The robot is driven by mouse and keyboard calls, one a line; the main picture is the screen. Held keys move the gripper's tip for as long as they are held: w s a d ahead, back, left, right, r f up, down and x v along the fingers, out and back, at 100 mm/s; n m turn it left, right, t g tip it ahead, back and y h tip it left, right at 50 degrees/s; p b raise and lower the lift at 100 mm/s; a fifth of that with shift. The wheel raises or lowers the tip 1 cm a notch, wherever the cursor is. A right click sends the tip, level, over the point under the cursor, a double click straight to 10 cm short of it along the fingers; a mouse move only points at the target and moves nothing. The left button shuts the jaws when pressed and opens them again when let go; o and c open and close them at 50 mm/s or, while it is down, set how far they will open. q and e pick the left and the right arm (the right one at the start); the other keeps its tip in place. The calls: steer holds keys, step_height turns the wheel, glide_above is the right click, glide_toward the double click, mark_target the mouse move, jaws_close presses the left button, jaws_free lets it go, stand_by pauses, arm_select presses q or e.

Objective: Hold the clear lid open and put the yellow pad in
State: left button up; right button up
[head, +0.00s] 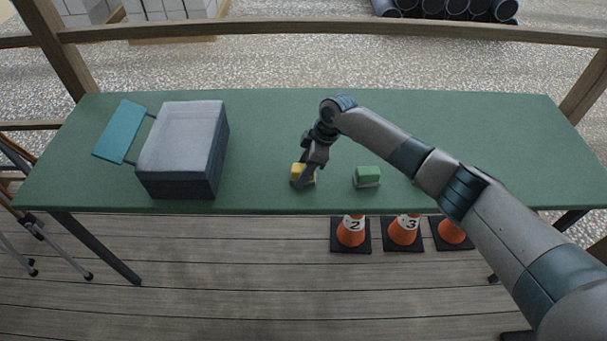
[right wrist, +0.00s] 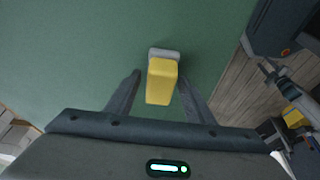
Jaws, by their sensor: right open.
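The yellow pad (head: 297,170) is on the green table, left of centre near its front edge. My right gripper (head: 303,178) is at the pad from above. In the right wrist view the yellow pad (right wrist: 162,80), with a pale grey part at its far end, lies between the open fingers (right wrist: 160,84), with a gap on each side. The dark box (head: 185,182) stands at the left of the table. Its clear lid (head: 184,130) lies over the top and looks closed. A teal panel (head: 122,131) juts out on the box's left by two thin rods. My left gripper is not in view.
A green pad (head: 367,175) with a pale base sits right of the yellow pad. The green table (head: 450,112) is clear behind and between these. Orange numbered cones (head: 351,232) stand on the floor below the front edge.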

steer(key=c, duration=0.9)
steer(key=shift+o, duration=0.2)
steer(key=shift+r, duration=0.1)
step_height(320, 180, up, 12)
steer(key=p, duration=0.9)
steer(key=shift+d, duration=0.15)
steer(key=s+d+r+m+t+h+b, duration=0.1)
steer(key=s+d+r+m+b, duration=0.3)
steer(key=d+m, duration=0.4)
steer(key=s+d+r+m+t+h+b, duration=0.2)
steer(key=s+d+r+m+b, duration=0.3)
steer(key=s+d+m, duration=0.4)
steer(key=shift+s+d+r+t+h+b, duration=0.25)
steer(key=shift+d+h+b, duration=0.4)
steer(key=shift+d, duration=0.9)
